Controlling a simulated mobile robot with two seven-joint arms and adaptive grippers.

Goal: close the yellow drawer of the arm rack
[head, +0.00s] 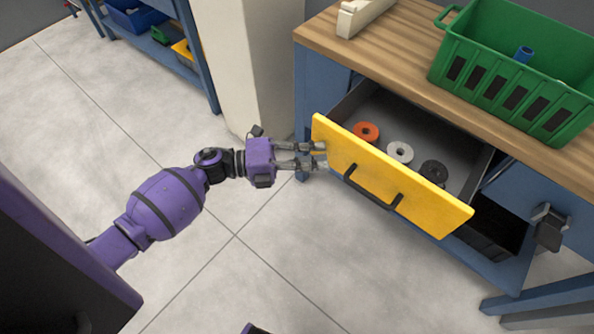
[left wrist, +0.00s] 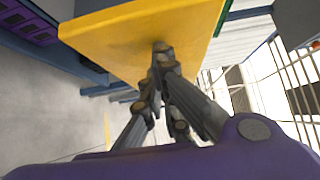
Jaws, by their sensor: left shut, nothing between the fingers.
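The yellow drawer (head: 400,182) of the blue workbench stands pulled out in the head view, with a black bar handle (head: 372,188) on its front. Inside its grey tray lie an orange ring (head: 366,131), a white ring (head: 399,152) and a black ring (head: 434,172). My left gripper (head: 322,157) is shut and empty, its fingertips at the left end of the yellow front. In the left wrist view the fingertips (left wrist: 160,50) overlap the yellow panel (left wrist: 140,32); I cannot tell whether they touch it. My right gripper is not in view.
A green crate (head: 515,65) with a blue pipe piece (head: 523,54) stands on the wooden worktop (head: 400,55). A pale pillar (head: 255,60) rises left of the bench. A blue shelf rack (head: 195,45) stands at upper left. The floor before the drawer is clear.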

